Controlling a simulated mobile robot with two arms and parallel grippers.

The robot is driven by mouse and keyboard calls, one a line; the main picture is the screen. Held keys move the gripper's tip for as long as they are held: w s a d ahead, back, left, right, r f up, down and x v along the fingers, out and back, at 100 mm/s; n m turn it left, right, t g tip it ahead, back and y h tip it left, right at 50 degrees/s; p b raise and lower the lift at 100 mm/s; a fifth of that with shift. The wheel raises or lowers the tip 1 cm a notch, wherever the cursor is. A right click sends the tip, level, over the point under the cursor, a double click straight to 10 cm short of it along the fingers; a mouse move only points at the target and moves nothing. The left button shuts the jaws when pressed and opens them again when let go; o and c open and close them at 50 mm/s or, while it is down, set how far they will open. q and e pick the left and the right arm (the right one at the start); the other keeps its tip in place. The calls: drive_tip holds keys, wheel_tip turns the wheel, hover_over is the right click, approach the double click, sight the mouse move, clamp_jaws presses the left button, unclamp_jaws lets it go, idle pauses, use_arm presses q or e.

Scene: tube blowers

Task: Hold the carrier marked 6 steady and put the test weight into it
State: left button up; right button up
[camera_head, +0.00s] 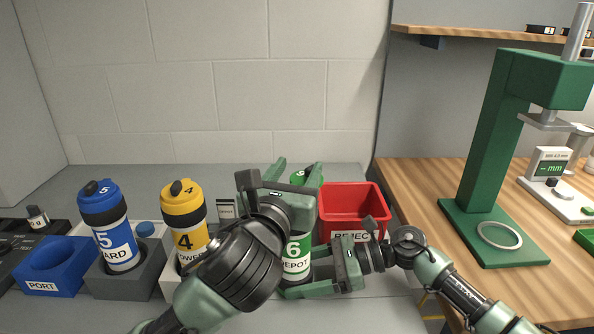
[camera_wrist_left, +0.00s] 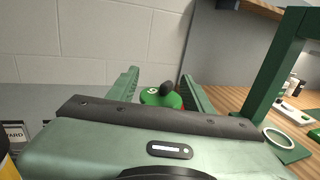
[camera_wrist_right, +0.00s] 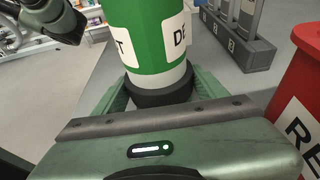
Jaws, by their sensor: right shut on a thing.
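The green carrier marked 6 (camera_head: 297,262) stands upright in front of the red bin, its middle partly hidden by my left gripper. My right gripper (camera_head: 310,288) is shut on its lower part; the right wrist view shows the fingers around the dark base ring (camera_wrist_right: 160,92). My left gripper (camera_head: 295,174) is open at the carrier's top. In the left wrist view the green lid (camera_wrist_left: 160,98) with a 6 and a dark knob lies between the fingers, with gaps at the sides. A small metal piece (camera_head: 38,216) at far left may be the test weight; I cannot tell.
A blue carrier 5 (camera_head: 112,235) and a yellow carrier 4 (camera_head: 185,218) stand in holders to the left, near a blue PORT container (camera_head: 55,268). The red REJECT bin (camera_head: 350,204) is close behind the right gripper. A green press (camera_head: 487,150) stands on the wooden bench at right.

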use_arm(q)
drive_tip(key=shift+s+f, duration=0.1)
drive_tip(key=v, duration=0.7)
drive_tip(key=shift+s+a, duration=0.1)
drive_tip(key=shift+s, duration=0.05)
use_arm(e)
drive_tip(key=o, duration=1.1)
